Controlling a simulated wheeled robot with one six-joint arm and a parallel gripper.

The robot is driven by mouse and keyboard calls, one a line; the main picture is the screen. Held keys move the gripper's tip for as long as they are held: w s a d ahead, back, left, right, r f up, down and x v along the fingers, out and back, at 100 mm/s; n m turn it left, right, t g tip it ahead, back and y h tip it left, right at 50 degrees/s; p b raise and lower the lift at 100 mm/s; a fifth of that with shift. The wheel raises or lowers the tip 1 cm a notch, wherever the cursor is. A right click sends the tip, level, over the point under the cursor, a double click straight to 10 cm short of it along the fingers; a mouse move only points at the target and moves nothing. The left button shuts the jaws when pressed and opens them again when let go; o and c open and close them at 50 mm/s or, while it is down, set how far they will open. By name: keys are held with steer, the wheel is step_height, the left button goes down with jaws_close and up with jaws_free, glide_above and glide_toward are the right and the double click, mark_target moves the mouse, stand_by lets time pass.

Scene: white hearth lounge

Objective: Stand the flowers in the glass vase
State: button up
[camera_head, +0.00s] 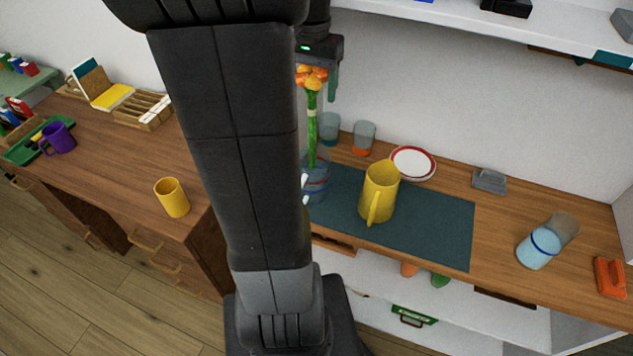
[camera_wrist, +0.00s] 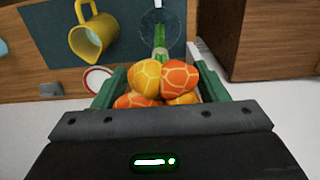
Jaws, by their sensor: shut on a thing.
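The flowers (camera_head: 312,80) have orange heads and a green stem bundle that hangs down upright. My gripper (camera_head: 318,82) is shut on the flowers just under the heads; in the wrist view the heads (camera_wrist: 160,78) sit between the fingers. The clear glass vase (camera_head: 318,183) stands on the left end of the dark mat, partly hidden by my arm. The lower stems overlap the vase's upper part in the head view. The wrist view shows the vase (camera_wrist: 172,22) beyond the stems. I cannot tell how deep the stem ends are inside it.
A yellow jug (camera_head: 380,192) stands on the dark mat (camera_head: 440,230) right of the vase. Two glasses (camera_head: 364,136) and a red-rimmed plate (camera_head: 413,162) are behind. A blue-banded glass (camera_head: 540,248) is at right. A yellow mug (camera_head: 172,198) stands on the left counter.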

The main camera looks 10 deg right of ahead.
step_height(320, 180, down, 10)
steer(key=shift+p, duration=0.3)
steer(key=shift+f, duration=0.1)
steer(key=o, duration=1.3)
step_height(320, 180, up, 12)
steer(key=shift+r, duration=0.2)
